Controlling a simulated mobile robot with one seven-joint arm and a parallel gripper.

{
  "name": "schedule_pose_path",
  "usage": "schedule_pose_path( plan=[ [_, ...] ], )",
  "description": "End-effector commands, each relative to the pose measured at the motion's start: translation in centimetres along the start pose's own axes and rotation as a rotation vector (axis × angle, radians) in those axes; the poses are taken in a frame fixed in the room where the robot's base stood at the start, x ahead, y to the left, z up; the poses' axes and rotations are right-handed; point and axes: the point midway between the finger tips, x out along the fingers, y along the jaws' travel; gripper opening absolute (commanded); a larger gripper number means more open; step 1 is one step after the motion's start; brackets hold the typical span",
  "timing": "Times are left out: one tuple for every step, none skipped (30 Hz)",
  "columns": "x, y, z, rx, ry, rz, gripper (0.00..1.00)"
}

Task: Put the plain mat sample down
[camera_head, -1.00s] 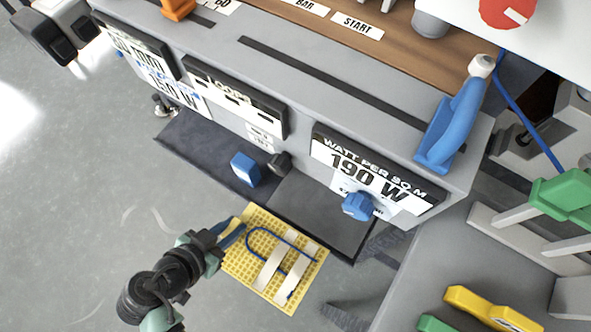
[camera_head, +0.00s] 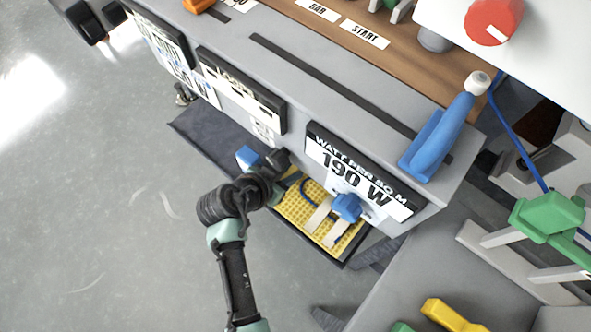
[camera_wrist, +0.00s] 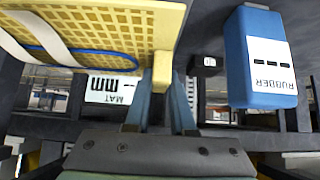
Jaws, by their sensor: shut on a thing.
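The plain mat sample is a yellow gridded sheet (camera_head: 293,211) with a blue cable loop and pale strips on it. In the head view it is over the right part of the dark low shelf under the grey machine front, partly behind a blue knob. My gripper (camera_head: 290,184) is shut on its left edge. In the wrist view the fingers (camera_wrist: 161,92) grip a yellow tab of the mat (camera_wrist: 110,28). I cannot tell whether the mat touches the shelf.
A blue block labelled RUBBER (camera_wrist: 262,58) stands close beside my gripper; it also shows in the head view (camera_head: 248,157). The dark shelf (camera_head: 205,136) is bare at its left. The 190 W panel (camera_head: 355,172) overhangs the mat.

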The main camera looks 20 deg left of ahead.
Motion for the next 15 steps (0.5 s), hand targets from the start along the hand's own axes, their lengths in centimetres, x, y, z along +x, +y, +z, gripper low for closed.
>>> schedule_pose_path(
  plan=[
    [0.6,-0.1,-0.7,0.001,0.002,0.000,0.00],
    [0.8,-0.1,-0.9,0.000,0.002,0.000,0.00],
    [1.1,-0.1,-1.2,0.000,0.002,-0.001,0.00],
    [1.2,-0.1,-1.4,0.000,0.002,-0.001,0.00],
    [1.4,-0.1,-1.4,-0.001,0.002,-0.001,0.00],
    [1.6,0.0,-1.4,-0.002,0.001,-0.001,0.00],
    [1.8,0.0,-1.2,-0.003,0.000,0.000,0.00],
    [2.1,0.0,-0.9,-0.004,0.000,0.000,0.00],
    [2.5,0.0,-0.4,-0.004,-0.001,0.000,0.00],
    [2.9,0.0,0.0,-0.005,-0.001,0.001,0.00],
    [3.1,0.0,0.2,-0.004,-0.001,0.000,0.00],
    [3.5,0.0,0.6,-0.003,-0.001,0.000,0.00],
    [3.7,-0.1,0.8,-0.003,0.000,-0.001,0.00],
    [3.8,-0.1,0.9,-0.003,0.000,-0.001,0.00],
    [3.9,-0.1,1.0,-0.003,0.001,-0.001,0.00]
  ],
)
